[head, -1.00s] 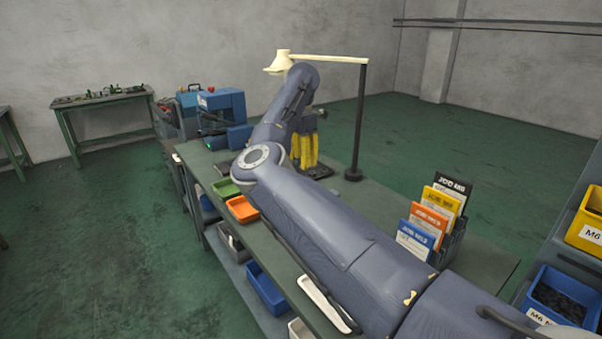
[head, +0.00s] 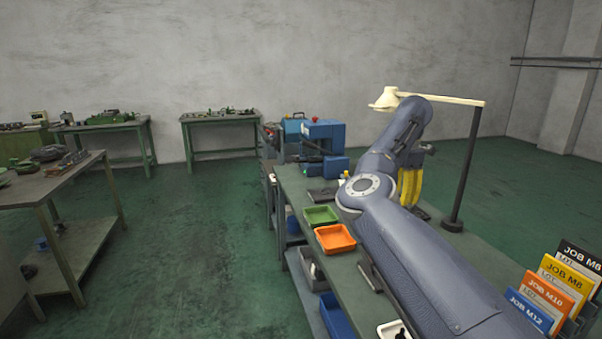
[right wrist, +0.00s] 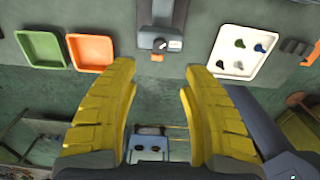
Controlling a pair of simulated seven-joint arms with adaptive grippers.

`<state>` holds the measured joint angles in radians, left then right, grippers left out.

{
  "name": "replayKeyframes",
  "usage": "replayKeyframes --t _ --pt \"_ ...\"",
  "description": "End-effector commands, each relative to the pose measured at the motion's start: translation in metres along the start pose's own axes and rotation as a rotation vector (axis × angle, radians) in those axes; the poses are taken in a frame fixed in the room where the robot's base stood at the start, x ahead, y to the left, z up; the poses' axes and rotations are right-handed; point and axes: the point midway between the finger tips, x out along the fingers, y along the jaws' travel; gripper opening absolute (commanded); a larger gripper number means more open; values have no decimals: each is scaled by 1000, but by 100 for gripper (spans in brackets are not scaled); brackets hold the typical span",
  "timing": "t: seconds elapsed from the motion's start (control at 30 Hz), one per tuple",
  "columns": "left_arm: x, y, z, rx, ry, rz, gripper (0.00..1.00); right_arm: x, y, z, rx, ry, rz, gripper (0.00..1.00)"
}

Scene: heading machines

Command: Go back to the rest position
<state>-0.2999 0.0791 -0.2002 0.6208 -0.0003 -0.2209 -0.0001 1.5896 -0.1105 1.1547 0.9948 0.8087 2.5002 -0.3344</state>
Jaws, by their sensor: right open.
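My right gripper (head: 410,187) has yellow fingers and hangs over the far part of the green workbench (head: 480,240), below the lamp. In the right wrist view its two fingers (right wrist: 160,72) stand wide apart with nothing held between them. My right arm stretches across the bench in the head view and hides part of the top. My left gripper is in neither view.
A green tray (head: 321,216) and an orange tray (head: 335,238) lie along the bench's left edge. A lamp post (head: 466,170) stands close right of the gripper. Job cards (head: 548,295) stand at the right. Floor left of the bench is clear.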

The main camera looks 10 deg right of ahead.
Motion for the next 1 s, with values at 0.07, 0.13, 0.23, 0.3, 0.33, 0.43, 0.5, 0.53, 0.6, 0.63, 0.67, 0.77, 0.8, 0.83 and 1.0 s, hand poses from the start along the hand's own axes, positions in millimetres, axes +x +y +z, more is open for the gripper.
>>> replayKeyframes --t 0.07,0.13,0.23,0.3,0.33,0.43,0.5,0.53,0.6,0.63,0.67,0.77,0.8,0.83,1.0 --pt "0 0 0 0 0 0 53 12 0 0 0 -1 -3 47" --pt "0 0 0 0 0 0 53 23 -1 0 0 -1 -4 47" --pt "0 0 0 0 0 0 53 40 -1 0 0 -2 -4 47" --pt "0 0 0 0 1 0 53 51 -1 0 0 -1 -4 47" --pt "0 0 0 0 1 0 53 55 -1 0 0 -1 -4 47" --pt "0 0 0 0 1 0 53 70 -1 0 0 -1 -3 47" --pt "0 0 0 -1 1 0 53 78 -1 0 0 -2 -3 47" --pt "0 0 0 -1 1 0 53 82 -1 0 -1 -1 -3 47" --pt "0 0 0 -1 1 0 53 89 -1 0 0 -2 -3 47" --pt "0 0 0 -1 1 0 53 92 0 0 0 -1 -2 47" --pt "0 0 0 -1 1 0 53 94 0 0 0 -1 -2 47" --pt "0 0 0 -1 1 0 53 101 0 0 0 -1 -3 47" --pt "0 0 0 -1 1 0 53 103 0 0 0 -1 -2 47" --pt "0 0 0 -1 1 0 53 104 0 0 -1 -1 -1 47" --pt "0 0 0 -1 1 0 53 107 0 0 -1 -1 -1 47"
